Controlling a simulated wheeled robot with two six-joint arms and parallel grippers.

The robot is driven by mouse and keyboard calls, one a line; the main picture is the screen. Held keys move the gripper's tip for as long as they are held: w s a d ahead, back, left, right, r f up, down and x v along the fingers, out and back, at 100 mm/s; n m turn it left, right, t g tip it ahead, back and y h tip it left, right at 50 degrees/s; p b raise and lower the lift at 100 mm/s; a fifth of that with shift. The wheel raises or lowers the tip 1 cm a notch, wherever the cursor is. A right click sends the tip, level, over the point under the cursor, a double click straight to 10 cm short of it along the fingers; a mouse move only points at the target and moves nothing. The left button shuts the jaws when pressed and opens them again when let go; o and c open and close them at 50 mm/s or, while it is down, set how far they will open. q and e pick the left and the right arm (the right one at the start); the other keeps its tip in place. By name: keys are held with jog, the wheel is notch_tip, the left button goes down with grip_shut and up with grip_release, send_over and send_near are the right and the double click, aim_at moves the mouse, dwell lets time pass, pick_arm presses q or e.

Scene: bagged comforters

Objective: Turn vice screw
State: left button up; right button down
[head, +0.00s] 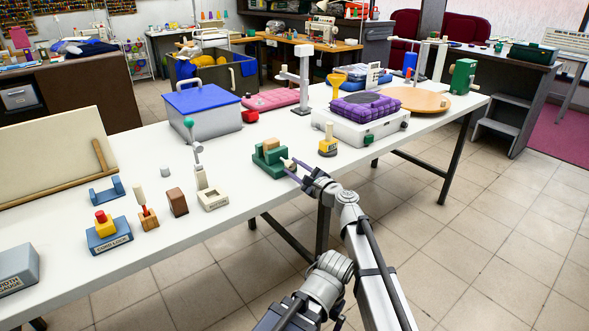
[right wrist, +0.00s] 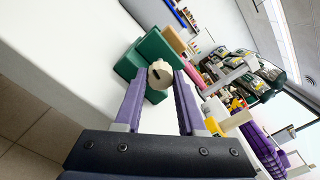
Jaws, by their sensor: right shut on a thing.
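The green vice (head: 262,160) stands near the front edge of the white table, with a tan block (head: 270,146) in its jaws. The vice (right wrist: 135,62) also shows in the right wrist view, with its pale round screw end (right wrist: 160,75) facing me. My right gripper (head: 289,170) reaches the vice from the front right. In the right wrist view the purple fingers of the right gripper (right wrist: 159,76) lie on either side of the screw end, shut on it. The screw shaft is mostly hidden behind its end. My left gripper is not in view.
A grey box with a blue lid (head: 202,108) is behind. A white case with a purple bagged bundle (head: 366,108) is farther right.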

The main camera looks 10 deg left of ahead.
dwell(0.3)
jog(key=c, duration=0.5)
grip_release()
jog(key=shift+s+d, duration=0.1)
jog(key=shift+d, duration=0.05)
jog(key=v, duration=0.7)
jog(key=shift+s+d, duration=0.15)
jog(key=shift+d, duration=0.1)
